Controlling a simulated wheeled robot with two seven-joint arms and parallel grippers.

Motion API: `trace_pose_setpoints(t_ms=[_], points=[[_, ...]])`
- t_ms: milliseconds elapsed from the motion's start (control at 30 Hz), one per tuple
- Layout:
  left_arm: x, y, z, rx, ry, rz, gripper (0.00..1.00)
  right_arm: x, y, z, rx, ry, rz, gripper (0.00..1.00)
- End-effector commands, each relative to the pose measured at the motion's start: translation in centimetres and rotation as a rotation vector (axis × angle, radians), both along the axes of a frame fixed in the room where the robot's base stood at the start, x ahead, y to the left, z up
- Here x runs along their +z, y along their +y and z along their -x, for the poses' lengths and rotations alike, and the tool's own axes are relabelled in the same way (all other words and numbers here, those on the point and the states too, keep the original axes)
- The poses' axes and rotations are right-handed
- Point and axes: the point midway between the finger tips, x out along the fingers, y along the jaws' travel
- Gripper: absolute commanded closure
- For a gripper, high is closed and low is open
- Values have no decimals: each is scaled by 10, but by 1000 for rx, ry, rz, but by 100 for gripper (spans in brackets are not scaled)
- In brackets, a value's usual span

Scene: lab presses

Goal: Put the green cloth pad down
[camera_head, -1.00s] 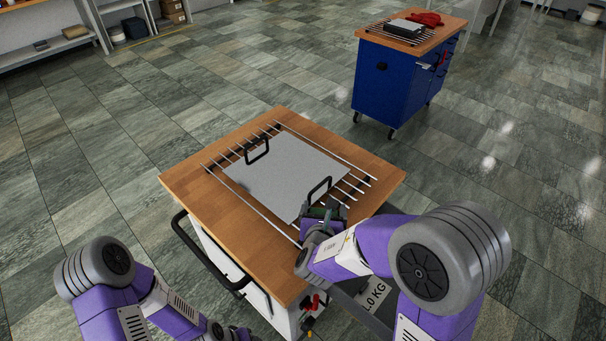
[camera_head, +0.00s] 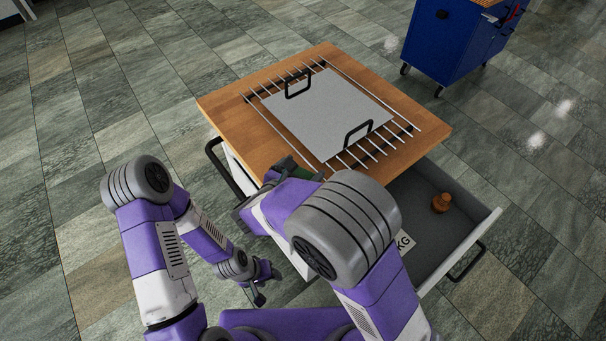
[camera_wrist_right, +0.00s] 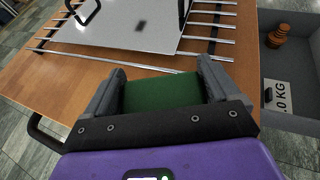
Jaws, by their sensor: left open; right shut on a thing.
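The green cloth pad (camera_wrist_right: 162,92) is between the fingers of my right gripper (camera_wrist_right: 160,82) in the right wrist view, which is shut on it. The pad and right gripper are over the near left part of the wooden cart top, in front of the metal rods; whether the pad touches the wood I cannot tell. In the head view only a sliver of the pad (camera_head: 302,173) shows at the right gripper (camera_head: 294,168). My left gripper (camera_head: 259,288) is open and empty, low in front of the cart.
A grey plate (camera_head: 325,112) with two black handles lies on metal rods on the wooden top (camera_head: 228,107). A drawer (camera_head: 460,222) stands open at the right with a brown weight (camera_head: 441,203) inside. A blue cabinet (camera_head: 450,45) stands behind. Bare wood lies left of the rods.

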Motion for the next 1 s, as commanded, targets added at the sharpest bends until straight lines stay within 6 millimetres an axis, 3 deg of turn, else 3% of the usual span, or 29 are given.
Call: trace_pose_setpoints(t_ms=[300,667,700,733,767,1000], points=[[-17,0,0,0,0,0,49,-38,0,0,1,0,2,43],[-18,0,0,0,0,0,49,-41,0,0,0,0,-1,43],[-18,0,0,0,0,0,49,-41,0,0,0,0,0,8],[-18,0,0,0,0,0,49,-40,0,0,1,-1,-1,3],[-18,0,0,0,0,0,49,-40,0,0,1,0,0,0],[-17,0,0,0,0,0,49,-39,0,0,1,0,0,0]])
